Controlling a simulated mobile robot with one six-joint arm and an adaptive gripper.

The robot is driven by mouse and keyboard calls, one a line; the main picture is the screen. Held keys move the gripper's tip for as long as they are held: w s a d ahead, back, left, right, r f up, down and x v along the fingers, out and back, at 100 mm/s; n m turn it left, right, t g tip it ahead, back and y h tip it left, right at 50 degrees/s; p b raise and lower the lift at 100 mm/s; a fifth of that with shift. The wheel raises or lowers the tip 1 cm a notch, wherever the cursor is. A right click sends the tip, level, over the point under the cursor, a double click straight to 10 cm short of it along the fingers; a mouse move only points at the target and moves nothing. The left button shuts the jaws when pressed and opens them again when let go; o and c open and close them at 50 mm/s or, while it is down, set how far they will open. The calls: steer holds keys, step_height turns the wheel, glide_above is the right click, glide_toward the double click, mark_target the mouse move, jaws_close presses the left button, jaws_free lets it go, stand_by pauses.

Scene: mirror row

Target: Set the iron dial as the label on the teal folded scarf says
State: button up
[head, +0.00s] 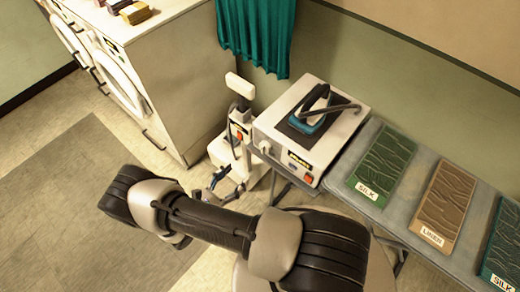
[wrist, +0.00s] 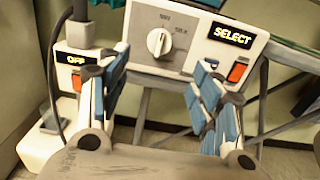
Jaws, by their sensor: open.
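The teal folded scarf (head: 503,245) lies at the right edge of the head view, partly cut off; its label reads SILK. The white iron station (head: 300,130) carries the iron (head: 312,110) on top. In the wrist view the station's front shows a pale round dial (wrist: 158,42) on a grey plate, with small marks I cannot read surely. A display (wrist: 232,35) beside it reads SELECT. My gripper (wrist: 158,70) is open and empty in front of the dial, one finger to each side and lower, apparently not touching it. It also shows in the head view (head: 226,186).
A green scarf (head: 381,163) labelled SILK and a brown scarf (head: 445,205), apparently labelled LINEN, lie on the grey board. Left of the station stands a white device (wrist: 75,38) with an OFF display. Red switches (wrist: 237,72) sit nearby. A teal curtain (head: 256,35) hangs behind.

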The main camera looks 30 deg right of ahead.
mark_target(262, 151)
steer(key=x, duration=1.4)
steer(key=shift+b, duration=0.35)
steer(key=c, duration=1)
steer(key=shift+c, duration=0.2)
steer(key=shift+f+m, duration=0.1)
steer(key=shift+m, duration=0.2)
steer(key=m+b, duration=0.1)
steer(key=m, duration=0.3)
steer(key=shift+s+m+b, duration=0.1)
steer(key=shift+m+b, duration=0.2)
steer(key=shift+s+m+b, duration=0.1)
steer(key=shift+m+b, duration=0.35)
steer(key=shift+m, duration=1.85)
